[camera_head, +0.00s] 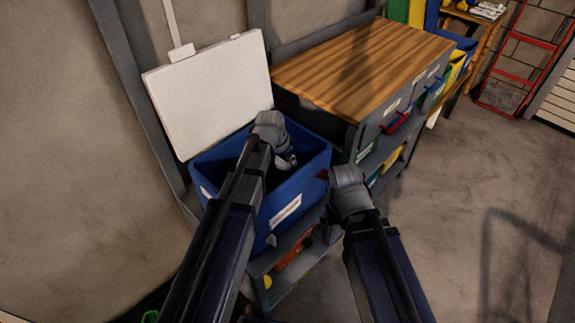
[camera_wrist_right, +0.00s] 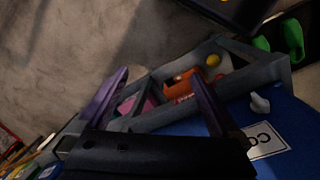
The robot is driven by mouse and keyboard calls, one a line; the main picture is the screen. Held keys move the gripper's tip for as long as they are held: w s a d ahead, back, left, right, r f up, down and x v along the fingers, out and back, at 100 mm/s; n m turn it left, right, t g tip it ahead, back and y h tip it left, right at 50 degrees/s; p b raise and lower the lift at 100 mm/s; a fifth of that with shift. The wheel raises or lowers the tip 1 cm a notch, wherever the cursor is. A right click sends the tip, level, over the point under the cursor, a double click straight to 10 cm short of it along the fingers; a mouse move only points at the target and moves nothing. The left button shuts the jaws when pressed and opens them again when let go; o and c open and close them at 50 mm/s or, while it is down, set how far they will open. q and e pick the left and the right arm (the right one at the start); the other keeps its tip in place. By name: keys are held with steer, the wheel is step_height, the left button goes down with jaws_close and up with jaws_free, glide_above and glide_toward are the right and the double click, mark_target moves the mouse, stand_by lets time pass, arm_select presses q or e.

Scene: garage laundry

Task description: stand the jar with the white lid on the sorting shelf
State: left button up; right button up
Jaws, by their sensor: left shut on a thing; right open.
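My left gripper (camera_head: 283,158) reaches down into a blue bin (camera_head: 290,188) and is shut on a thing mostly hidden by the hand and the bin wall. A pale rounded piece (camera_head: 287,161) shows at its tip; I cannot tell whether this is the jar's white lid. No jar shows clearly elsewhere. My right gripper (camera_head: 330,177) is beside the bin's right end. In the right wrist view its two fingers (camera_wrist_right: 157,100) are apart with nothing held between them. I cannot tell which shelf is the sorting shelf.
A grey shelf below the blue bin holds an orange thing (camera_wrist_right: 183,86) and a yellow ball (camera_wrist_right: 213,60). A white board (camera_head: 210,90) stands behind the bin. A wood-topped cabinet (camera_head: 365,65) with coloured bins adjoins it. Floor at right (camera_head: 470,200) is clear.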

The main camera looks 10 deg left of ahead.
arm_select(q)
step_height(320, 180, up, 6)
steer(key=p, duration=0.4)
steer(key=shift+f, duration=0.2)
arm_select(e)
step_height(320, 180, up, 6)
steer(key=shift+f, duration=0.25)
steer(key=shift+c, duration=0.2)
